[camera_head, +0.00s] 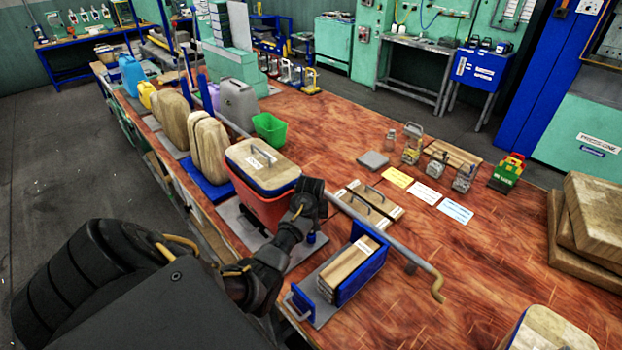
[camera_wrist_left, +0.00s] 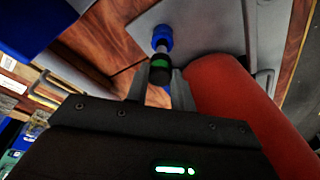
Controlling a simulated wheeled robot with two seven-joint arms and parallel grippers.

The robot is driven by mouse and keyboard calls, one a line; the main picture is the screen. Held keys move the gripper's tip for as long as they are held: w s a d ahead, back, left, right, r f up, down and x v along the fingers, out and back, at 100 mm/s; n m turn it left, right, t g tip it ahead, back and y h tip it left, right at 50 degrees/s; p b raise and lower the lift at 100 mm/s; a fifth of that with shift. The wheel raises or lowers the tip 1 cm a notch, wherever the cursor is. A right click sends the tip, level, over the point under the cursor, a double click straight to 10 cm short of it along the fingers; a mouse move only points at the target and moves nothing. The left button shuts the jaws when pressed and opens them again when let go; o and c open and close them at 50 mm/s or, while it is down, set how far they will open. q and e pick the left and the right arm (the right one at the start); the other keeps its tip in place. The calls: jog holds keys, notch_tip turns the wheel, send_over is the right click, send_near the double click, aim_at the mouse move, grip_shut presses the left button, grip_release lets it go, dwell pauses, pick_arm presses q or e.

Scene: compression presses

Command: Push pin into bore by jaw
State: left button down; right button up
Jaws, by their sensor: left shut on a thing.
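My left gripper (camera_wrist_left: 158,82) is shut on a dark pin with a green band (camera_wrist_left: 159,66). A short pale metal part of the pin shows beyond the band and meets a blue round collar (camera_wrist_left: 162,37) over a grey plate (camera_wrist_left: 205,28). I cannot tell how deep the pin's tip sits in it, and the bore itself is hidden. In the head view my left wrist hangs beside the red bin (camera_head: 266,208) with a wooden lid, and the blue collar (camera_head: 317,238) shows just below it. My right gripper is in neither view.
The red bin (camera_wrist_left: 232,105) stands close beside my left fingers. A blue holder with wooden blocks (camera_head: 350,272) and a grey bar with a yellow hooked end (camera_head: 400,252) lie to the right. Cards (camera_head: 425,193) and small jars lie farther back. The table's right middle is clear.

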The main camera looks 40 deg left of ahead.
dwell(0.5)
pick_arm(q)
jog(key=shift+r, duration=2.05)
jog(key=shift+f, duration=0.1)
jog(key=shift+s+f, duration=0.25)
jog(key=s+a+f, duration=0.1)
jog(key=s+f, duration=0.2)
jog(key=s, duration=0.5)
jog(key=s+r, duration=0.5)
jog(key=s, duration=0.1)
jog(key=shift+a+r, duration=0.15)
jog(key=shift+r, duration=0.05)
